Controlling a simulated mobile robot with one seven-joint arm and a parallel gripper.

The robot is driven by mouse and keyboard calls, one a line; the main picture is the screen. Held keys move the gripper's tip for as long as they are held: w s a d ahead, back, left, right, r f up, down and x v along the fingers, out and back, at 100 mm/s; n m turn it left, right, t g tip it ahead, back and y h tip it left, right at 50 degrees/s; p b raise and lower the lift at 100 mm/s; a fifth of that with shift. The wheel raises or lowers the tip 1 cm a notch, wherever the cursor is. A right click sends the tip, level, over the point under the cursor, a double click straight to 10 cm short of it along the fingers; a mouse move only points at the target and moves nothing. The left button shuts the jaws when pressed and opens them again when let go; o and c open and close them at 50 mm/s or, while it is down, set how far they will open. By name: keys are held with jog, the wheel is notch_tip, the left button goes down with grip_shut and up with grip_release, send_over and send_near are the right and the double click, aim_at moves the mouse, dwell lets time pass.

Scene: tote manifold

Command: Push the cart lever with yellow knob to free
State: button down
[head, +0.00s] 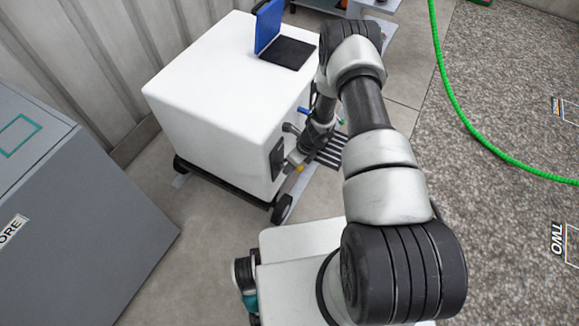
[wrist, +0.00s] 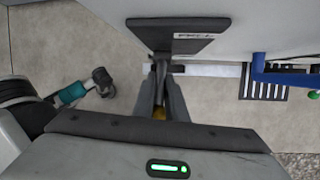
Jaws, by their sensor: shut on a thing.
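The white cart (head: 215,105) stands left of my arm, with a dark plate (head: 277,158) on its side. In the wrist view the plate (wrist: 185,40) bears small lettering I cannot read surely. A dark lever (wrist: 163,66) comes out from under the plate between my gripper's fingers. My gripper (wrist: 162,88) is shut on the lever, fingers on both sides of it.
A blue handle or bracket (wrist: 262,72) and a dark slotted grate (wrist: 264,85) lie right of the lever. The cart's wheel (head: 283,208) stands below the plate. An open blue laptop-like thing (head: 288,50) sits on the cart. A grey cabinet (head: 70,220) stands left.

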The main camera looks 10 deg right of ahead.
jog(key=shift+s+d+f, duration=0.1)
jog(key=shift+s+d, duration=0.05)
jog(key=c, duration=1.8)
grip_release()
jog(key=p+v, duration=0.3)
jog(key=v, duration=1.4)
jog(key=shift+r, duration=0.3)
